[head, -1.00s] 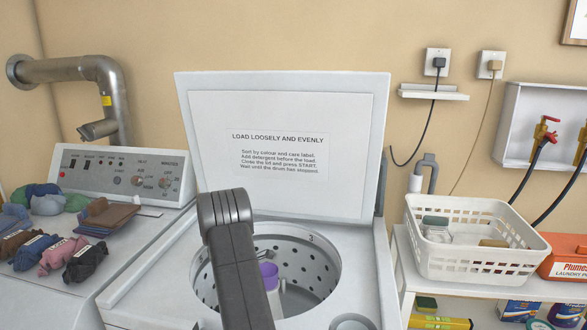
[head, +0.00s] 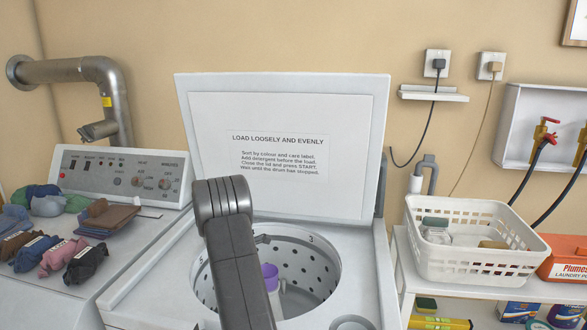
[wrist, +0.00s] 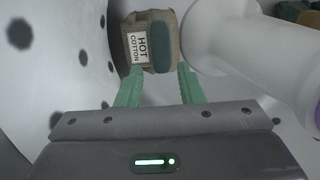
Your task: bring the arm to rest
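My arm (head: 235,255) reaches over the open washer tub, and its gripper is hidden in the head view. In the wrist view my gripper (wrist: 160,68) is open, with two green fingers apart. A brown cloth bundle (wrist: 164,21) with a dark patch and a label reading "HOT COTTON" lies just beyond the fingertips, inside the drum. I cannot tell whether the fingers touch it.
The perforated drum wall (wrist: 65,60) is close on the left, and a white column (wrist: 255,50) stands close on the right. The washer lid (head: 282,105) is upright behind. A white basket (head: 475,265) stands right; several cloth bundles lie left.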

